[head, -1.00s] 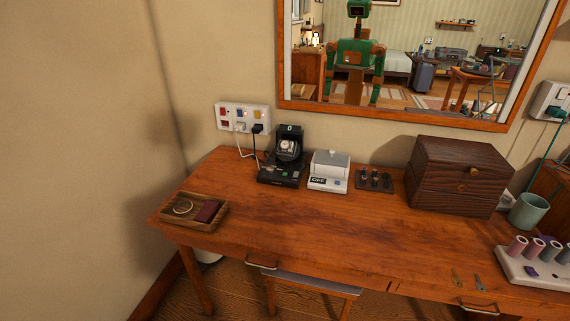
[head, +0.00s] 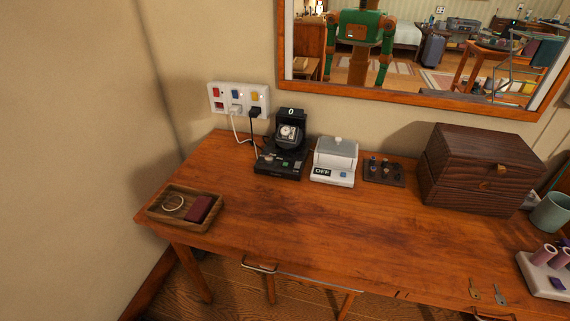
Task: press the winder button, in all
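The watch winder (head: 288,134) is a black unit near the back of the wooden desk, left of centre. It holds a watch (head: 289,136) on its cushion, and a small display on top reads 0. Its low black base (head: 280,162) carries a green button (head: 285,162) and other small controls on the front. A cable runs from it toward the wall socket. Neither of my grippers shows in the head view.
A white-grey device (head: 334,162) marked OFF stands right of the winder. Further right are a dark tray (head: 383,171) with small items and a dark wooden box (head: 480,168). A wooden tray (head: 156,212) lies front left. A wall socket panel (head: 239,101) is behind. The desk's front middle is clear.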

